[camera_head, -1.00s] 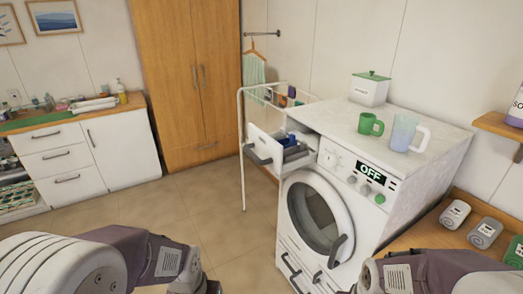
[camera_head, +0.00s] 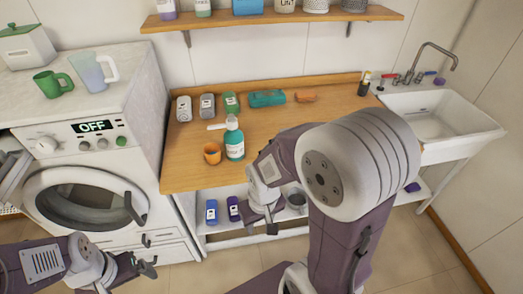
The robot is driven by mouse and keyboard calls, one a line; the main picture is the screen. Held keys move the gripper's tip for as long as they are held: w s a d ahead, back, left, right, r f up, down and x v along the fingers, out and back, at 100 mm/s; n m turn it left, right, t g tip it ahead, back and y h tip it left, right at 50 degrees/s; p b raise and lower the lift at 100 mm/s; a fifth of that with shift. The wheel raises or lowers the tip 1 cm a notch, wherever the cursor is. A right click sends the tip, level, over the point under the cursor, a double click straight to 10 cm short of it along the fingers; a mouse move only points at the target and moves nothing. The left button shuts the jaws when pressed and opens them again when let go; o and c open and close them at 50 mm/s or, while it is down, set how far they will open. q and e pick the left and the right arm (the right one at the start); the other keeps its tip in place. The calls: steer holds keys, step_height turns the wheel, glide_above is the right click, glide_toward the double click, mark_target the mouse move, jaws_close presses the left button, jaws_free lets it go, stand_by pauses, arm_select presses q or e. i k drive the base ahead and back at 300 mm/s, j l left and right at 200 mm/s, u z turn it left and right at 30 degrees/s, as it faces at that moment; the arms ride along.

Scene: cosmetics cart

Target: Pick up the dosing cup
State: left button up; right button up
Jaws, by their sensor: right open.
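A small orange cup (camera_head: 212,153), which looks like the dosing cup, stands on the wooden counter near its front edge. A teal pump bottle (camera_head: 234,142) with a white nozzle stands just to its right. My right gripper (camera_head: 260,222) is low in front of the counter, to the right of the cup and apart from it. It is open, with nothing seen in it. My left gripper (camera_head: 142,267) is at the lower left, in front of the washing machine; its jaw gap is not clear.
The washing machine (camera_head: 85,150) stands left of the wooden counter (camera_head: 300,115). Grey and green containers (camera_head: 208,107) line the counter's back. Blue and purple bottles (camera_head: 222,211) stand on the lower shelf (camera_head: 285,228). A sink (camera_head: 440,115) is at right.

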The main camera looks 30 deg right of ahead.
mark_target(211, 151)
steer(key=z, duration=0.5)
steer(key=i+j+u, duration=0.1)
steer(key=u, duration=0.4)
steer(key=i+j+u, duration=0.1)
steer(key=u, duration=0.35)
steer(key=i+u, duration=0.15)
steer(key=u, duration=0.35)
steer(key=i+u, duration=0.15)
steer(key=u, duration=0.3)
steer(key=z, duration=2.2)
steer(key=l+u, duration=0.3)
steer(key=l, duration=0.15)
steer(key=k+l+u, duration=0.25)
steer(key=l, duration=0.15)
steer(key=l+u, duration=0.3)
steer(key=l, duration=0.15)
steer(key=k, duration=0.05)
